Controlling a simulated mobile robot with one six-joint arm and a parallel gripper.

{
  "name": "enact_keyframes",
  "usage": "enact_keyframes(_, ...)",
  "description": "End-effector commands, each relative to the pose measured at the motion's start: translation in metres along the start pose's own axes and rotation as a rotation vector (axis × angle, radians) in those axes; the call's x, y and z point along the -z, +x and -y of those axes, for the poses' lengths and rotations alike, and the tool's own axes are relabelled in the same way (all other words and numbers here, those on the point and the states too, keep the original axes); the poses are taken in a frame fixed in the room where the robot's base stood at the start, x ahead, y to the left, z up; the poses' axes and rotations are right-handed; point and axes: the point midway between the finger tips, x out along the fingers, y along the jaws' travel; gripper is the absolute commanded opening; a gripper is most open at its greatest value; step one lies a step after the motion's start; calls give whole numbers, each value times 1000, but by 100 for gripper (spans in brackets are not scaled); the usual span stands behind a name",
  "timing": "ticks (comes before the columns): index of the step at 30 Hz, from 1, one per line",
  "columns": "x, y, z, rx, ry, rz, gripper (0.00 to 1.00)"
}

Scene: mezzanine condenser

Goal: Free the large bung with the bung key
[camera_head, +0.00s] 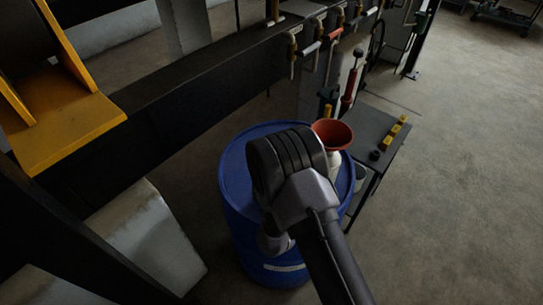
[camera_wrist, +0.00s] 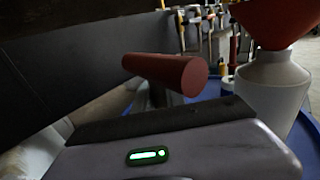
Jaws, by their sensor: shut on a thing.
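My gripper (camera_wrist: 172,128) fills the bottom of the wrist view, its housing showing a green light; its fingertips are mostly hidden. It is shut on a red-brown round bar, which looks like the handle of the bung key (camera_wrist: 168,73). The bar lies across the view just beyond the gripper's dark edge. The key's working end is hidden. The blue drum (camera_head: 233,185) stands upright below my arm in the head view, and its blue top (camera_wrist: 212,112) shows behind the gripper in the wrist view. My arm covers much of the drum top, and I cannot see the large bung.
A red funnel (camera_head: 332,133) sits in a white bottle (camera_wrist: 272,88) on the drum's right side, close to my gripper. A dark side table (camera_head: 372,128) with small yellow items stands behind it. Tools hang along the dark beam (camera_head: 200,88). The floor at right is clear.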

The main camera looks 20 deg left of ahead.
Motion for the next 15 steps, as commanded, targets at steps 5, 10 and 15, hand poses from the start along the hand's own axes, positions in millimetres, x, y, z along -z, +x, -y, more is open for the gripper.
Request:
enact_keyframes(5, -1, 0, 0, 0, 0, 0, 0)
enact_keyframes(10, 6, 0, 0, 1, 0, -1, 0)
enact_keyframes(15, 15, 0, 0, 1, 0, -1, 0)
